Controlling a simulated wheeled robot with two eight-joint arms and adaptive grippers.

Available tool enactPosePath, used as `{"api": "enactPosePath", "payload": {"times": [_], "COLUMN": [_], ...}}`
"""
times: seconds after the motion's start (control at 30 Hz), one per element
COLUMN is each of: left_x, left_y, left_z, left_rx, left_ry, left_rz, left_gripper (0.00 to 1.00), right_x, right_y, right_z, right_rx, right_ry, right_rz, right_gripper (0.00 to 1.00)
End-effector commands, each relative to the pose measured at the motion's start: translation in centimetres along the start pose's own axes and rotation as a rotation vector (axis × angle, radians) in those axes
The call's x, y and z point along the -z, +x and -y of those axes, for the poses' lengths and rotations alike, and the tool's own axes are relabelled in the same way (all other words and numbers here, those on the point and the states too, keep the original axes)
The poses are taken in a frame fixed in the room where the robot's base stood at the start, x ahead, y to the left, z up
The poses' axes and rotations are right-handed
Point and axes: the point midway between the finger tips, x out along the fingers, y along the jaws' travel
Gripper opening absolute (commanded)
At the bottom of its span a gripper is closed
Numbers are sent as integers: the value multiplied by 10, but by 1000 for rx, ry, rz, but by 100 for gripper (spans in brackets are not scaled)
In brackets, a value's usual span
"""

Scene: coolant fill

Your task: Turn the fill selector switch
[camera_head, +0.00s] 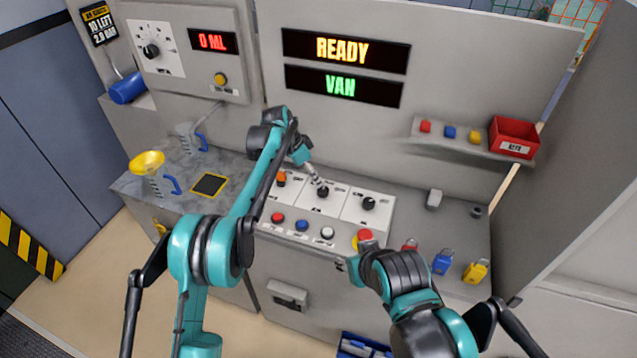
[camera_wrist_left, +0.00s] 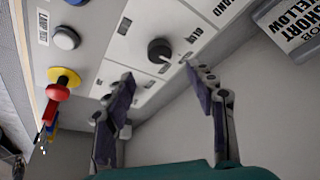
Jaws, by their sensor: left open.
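A control panel has three white plates. The middle plate (camera_head: 330,206) carries a black knob (camera_head: 322,192), and the right plate carries another black knob (camera_head: 368,203). An orange switch (camera_head: 281,180) is on the left plate. My left gripper (camera_head: 318,179) is over the middle plate, close to its knob. In the left wrist view my left gripper (camera_wrist_left: 157,78) is open and empty, and a black knob (camera_wrist_left: 159,49) with a white pointer line shows beyond the gap between its fingertips. I cannot tell if they touch. My right gripper is not visible.
Red (camera_head: 277,217), blue (camera_head: 302,225) and white (camera_head: 327,233) buttons sit in front of the plates, beside a red emergency stop (camera_head: 365,236). Padlocks (camera_head: 443,262) lie to the right. Displays read READY (camera_head: 342,50) and VAN.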

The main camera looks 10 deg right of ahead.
Motion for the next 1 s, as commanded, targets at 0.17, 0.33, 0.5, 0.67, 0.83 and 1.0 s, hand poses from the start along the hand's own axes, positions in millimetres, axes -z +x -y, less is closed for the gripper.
{"api": "enactPosePath", "payload": {"times": [0.17, 0.33, 0.5, 0.67, 0.83, 1.0], "left_x": [0, 0, 0, 0, -2, -24], "left_y": [-27, -36, -37, -36, -40, -78], "left_z": [0, 0, 0, 0, 0, -5], "left_rx": [0, 0, 0, 0, 4, 56], "left_ry": [0, 0, 0, 0, -9, -109], "left_rz": [0, 0, 0, 0, 0, 6], "left_gripper": [56, 56, 56, 56, 56, 56], "right_x": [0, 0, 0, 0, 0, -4], "right_y": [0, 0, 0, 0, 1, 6], "right_z": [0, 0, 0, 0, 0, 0], "right_rx": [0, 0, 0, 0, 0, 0], "right_ry": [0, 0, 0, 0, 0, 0], "right_rz": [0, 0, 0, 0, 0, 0], "right_gripper": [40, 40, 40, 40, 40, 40]}}
